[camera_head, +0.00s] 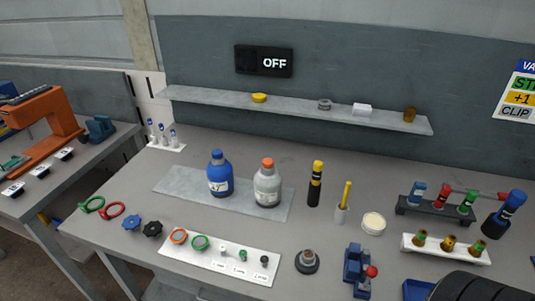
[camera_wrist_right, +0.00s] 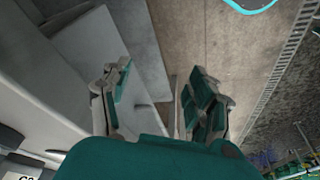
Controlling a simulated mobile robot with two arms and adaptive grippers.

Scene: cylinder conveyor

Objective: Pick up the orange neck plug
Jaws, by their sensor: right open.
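An orange plug or cap (camera_head: 267,163) sits on the neck of the grey-white bottle (camera_head: 267,188), which stands upright on a grey mat (camera_head: 180,182) in the head view. An orange ring (camera_head: 179,236) lies on a white tray (camera_head: 262,270) nearer the front. My right gripper (camera_wrist_right: 155,97) shows in the right wrist view, its two green-padded fingers apart with nothing between them. It points past the edge of a grey surface toward the floor, away from the bottle. My left gripper is out of view.
A blue bottle (camera_head: 219,175) stands just left of the grey-white one. A black-and-yellow bottle (camera_head: 315,184) stands to its right. A shelf (camera_head: 200,97) with small items runs along the back wall. A rack (camera_head: 436,209) holds coloured bottles at the right.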

